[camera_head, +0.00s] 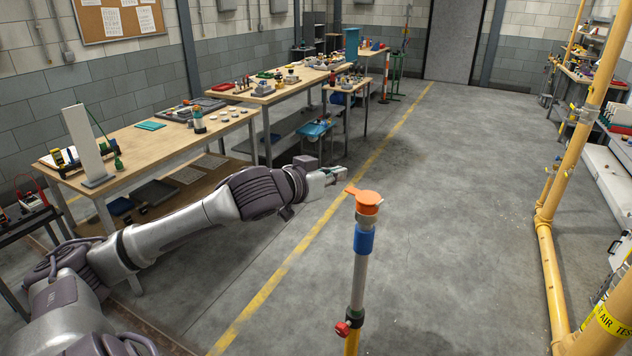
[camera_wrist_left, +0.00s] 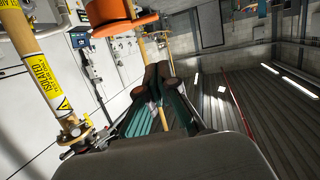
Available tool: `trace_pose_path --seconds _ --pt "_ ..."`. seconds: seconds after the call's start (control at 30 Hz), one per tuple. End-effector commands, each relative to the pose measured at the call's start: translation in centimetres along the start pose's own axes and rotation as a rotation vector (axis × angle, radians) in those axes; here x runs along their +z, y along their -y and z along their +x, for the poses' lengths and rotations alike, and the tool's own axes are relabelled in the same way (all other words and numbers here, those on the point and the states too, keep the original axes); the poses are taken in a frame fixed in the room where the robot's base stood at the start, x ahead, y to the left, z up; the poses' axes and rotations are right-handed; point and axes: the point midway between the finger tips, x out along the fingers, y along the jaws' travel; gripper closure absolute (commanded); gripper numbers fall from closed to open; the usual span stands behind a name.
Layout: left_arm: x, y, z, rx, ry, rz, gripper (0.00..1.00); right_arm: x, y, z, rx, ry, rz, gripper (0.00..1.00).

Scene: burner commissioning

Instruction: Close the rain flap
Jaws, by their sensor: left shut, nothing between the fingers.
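The orange rain flap (camera_head: 369,197) lies roughly flat on top of an upright pipe (camera_head: 359,275) with a blue band. A small orange tab sticks out from it towards the left. My left gripper (camera_head: 340,175) is just left of the flap, with its fingertips pointing towards it and apparently a small gap between them. It is shut and empty. In the left wrist view the orange cap (camera_wrist_left: 122,22) shows at the top, apart from the shut fingertips (camera_wrist_left: 158,85). Whether the flap is fully seated cannot be told. My right gripper is not in view.
A red-handled valve (camera_head: 343,328) sits low on the pipe. Yellow pipework (camera_head: 549,270) stands at the right. A workbench (camera_head: 150,139) with tools runs along the left wall. The floor around and behind the pipe is open.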

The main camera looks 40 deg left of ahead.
Motion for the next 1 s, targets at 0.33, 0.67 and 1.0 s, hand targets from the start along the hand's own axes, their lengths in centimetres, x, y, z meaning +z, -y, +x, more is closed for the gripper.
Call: trace_pose_path --seconds 0.33,0.67,1.0 --pt "0.2 -0.2 -3.9 0.004 0.000 0.003 1.00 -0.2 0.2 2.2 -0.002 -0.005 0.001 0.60" --pt "-0.2 -0.2 -6.3 0.004 -0.002 0.002 1.00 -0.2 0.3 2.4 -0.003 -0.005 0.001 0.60" --pt "0.9 1.4 -5.6 -0.024 0.008 -0.017 1.00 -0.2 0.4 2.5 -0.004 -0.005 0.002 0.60"
